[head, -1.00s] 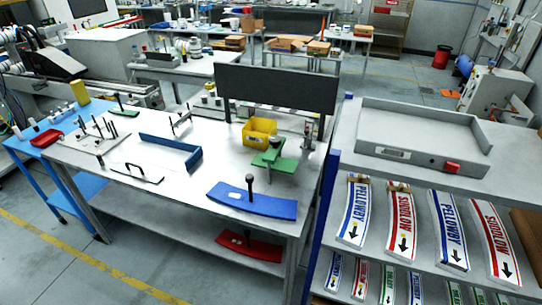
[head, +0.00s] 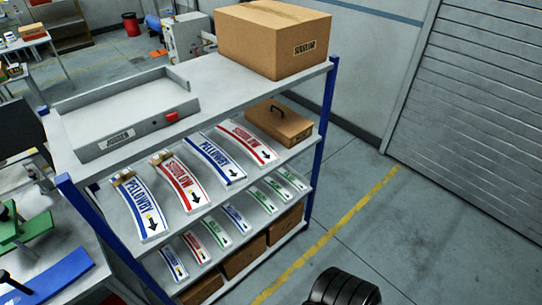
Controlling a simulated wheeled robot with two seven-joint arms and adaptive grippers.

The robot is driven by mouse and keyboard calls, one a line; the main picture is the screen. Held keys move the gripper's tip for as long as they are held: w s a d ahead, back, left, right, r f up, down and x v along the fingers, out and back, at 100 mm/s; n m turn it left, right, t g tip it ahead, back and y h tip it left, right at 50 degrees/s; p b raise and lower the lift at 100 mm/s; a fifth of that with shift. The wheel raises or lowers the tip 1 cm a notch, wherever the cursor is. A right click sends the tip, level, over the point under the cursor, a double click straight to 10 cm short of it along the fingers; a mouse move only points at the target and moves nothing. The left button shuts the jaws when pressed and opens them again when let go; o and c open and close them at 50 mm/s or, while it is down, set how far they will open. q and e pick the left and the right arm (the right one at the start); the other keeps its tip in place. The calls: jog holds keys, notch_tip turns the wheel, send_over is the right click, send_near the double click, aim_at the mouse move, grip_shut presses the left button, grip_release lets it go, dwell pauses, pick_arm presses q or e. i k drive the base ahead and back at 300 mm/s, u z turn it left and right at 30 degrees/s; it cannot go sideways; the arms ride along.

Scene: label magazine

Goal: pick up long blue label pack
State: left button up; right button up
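Two long curved blue label packs marked PELLOWBY lie on the rack's middle shelf in the head view. One long blue pack (head: 149,222) is at the left end, with a tan piece at its far end. The other long blue pack (head: 217,160) lies between two long red packs marked SIDDLOW, the left red pack (head: 182,184) and the right red pack (head: 247,144). Shorter packs lie on the shelf below, among them a short blue pack (head: 173,263) and another short blue pack (head: 236,218). Neither of my grippers shows.
The rack (head: 72,151) has blue posts and carries a grey jogger tray (head: 128,136) and a large cardboard box (head: 272,40) on top. A brown case (head: 280,125) sits right of the long packs. Cardboard boxes fill the bottom. Floor (head: 400,250) to the right is open.

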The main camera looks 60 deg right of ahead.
aim_at(229, 173)
jog(key=z, duration=1.85)
jog(key=k, duration=0.6)
jog(key=z, duration=0.95)
jog(key=i, duration=1.45)
jog(key=u, duration=0.35)
jog(key=i, duration=0.9)
jog(key=u, duration=1.4)
jog(key=i, duration=0.65)
jog(key=u, duration=0.6)
